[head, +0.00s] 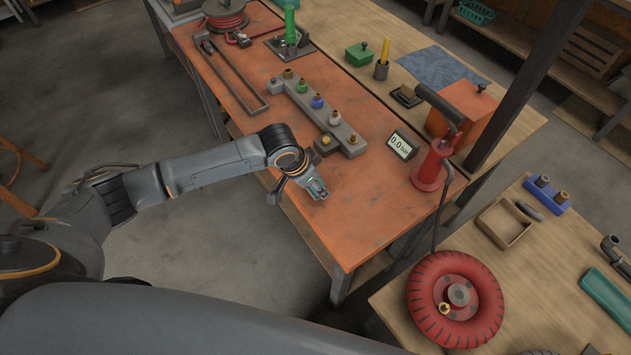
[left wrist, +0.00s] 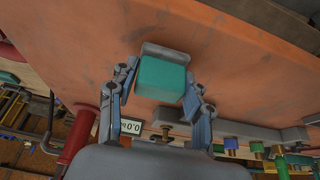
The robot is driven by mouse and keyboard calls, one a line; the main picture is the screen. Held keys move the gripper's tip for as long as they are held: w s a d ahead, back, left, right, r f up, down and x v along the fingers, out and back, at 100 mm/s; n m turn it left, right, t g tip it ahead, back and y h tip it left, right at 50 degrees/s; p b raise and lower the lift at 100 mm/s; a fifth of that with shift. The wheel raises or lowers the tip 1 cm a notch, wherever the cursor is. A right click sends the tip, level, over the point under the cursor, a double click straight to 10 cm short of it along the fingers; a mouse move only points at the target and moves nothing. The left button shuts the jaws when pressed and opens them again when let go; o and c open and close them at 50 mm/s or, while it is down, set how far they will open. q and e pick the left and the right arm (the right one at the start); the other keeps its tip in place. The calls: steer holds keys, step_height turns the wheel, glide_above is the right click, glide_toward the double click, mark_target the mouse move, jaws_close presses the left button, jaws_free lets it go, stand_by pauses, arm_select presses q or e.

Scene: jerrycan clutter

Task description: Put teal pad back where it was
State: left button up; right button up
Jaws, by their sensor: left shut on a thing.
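The teal pad (left wrist: 162,79) is a small block between the two fingers of my left gripper (left wrist: 162,92) in the left wrist view. A grey piece (left wrist: 167,51) shows right behind it; I cannot tell whether it belongs to the pad. In the head view my left gripper (head: 317,188) is over the near edge of the orange workbench (head: 350,225), shut on the pad, of which only a small teal patch shows. Whether the pad touches the bench is unclear. My right gripper is not in view.
A grey block with several coloured plugs (head: 318,104) lies just beyond the gripper. A pressure display (head: 402,145) and a red pump (head: 430,167) stand to its right. A red wheel (head: 455,300) lies on the wooden table. The bench right of the gripper is clear.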

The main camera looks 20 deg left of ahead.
arm_select(q)
steer(key=shift+f, duration=0.1)
steer(key=shift+f, duration=0.1)
steer(key=o, duration=1.4)
steer(key=v, duration=1.2)
